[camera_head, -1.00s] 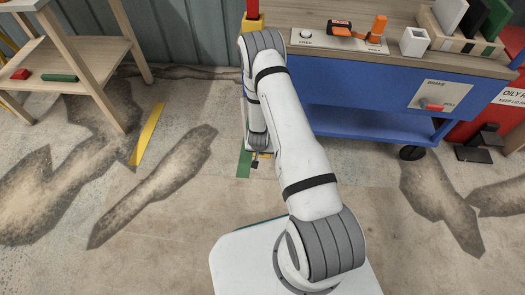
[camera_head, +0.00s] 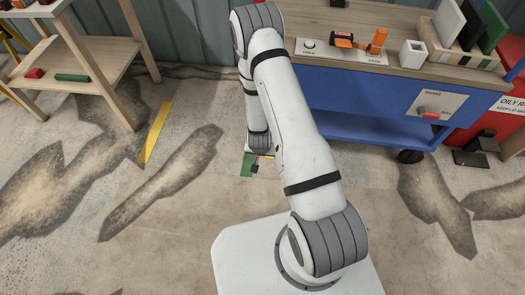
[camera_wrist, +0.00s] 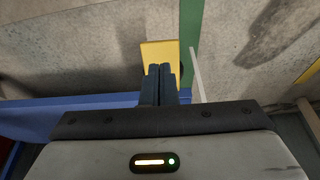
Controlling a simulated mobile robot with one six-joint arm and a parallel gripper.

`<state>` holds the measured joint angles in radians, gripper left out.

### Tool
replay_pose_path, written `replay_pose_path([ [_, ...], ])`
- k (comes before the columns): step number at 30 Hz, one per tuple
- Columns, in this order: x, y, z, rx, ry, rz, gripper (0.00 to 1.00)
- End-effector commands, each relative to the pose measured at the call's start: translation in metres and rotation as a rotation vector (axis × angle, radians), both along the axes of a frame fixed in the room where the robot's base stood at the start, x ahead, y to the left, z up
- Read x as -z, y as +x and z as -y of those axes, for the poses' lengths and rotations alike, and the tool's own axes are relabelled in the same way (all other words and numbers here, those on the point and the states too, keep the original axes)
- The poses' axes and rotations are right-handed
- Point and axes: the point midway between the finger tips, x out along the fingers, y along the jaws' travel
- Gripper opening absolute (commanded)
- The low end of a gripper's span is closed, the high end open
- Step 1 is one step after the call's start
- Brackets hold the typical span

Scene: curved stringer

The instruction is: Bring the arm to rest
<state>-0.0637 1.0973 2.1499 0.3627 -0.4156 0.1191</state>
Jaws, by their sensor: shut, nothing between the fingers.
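My arm (camera_head: 300,130) rises from the white base top and bends at a grey elbow near the top of the head view. Its forearm hangs down behind the upper arm and hides part of the workbench's left end. The gripper end is small and mostly hidden in the head view. In the wrist view my gripper (camera_wrist: 160,72) is shut, with its two dark fingers together and nothing between them. A yellow piece (camera_wrist: 158,47) shows beyond the fingertips, beside a green strip (camera_wrist: 193,30). I cannot tell whether the fingers touch the yellow piece.
A wooden shelf table (camera_head: 95,58) stands at the left. The stained floor between, with a yellow stripe (camera_head: 155,132), is clear.

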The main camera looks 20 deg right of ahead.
Motion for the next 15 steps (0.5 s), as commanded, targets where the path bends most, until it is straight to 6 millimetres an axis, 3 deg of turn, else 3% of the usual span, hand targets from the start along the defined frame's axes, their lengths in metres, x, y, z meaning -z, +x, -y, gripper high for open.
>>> replay_pose_path([
  [12,0.000,0.000,0.000,0.000,0.000,0.000,0.00],
  [15,-0.011,0.003,-0.001,-0.003,0.005,0.002,0.00],
])
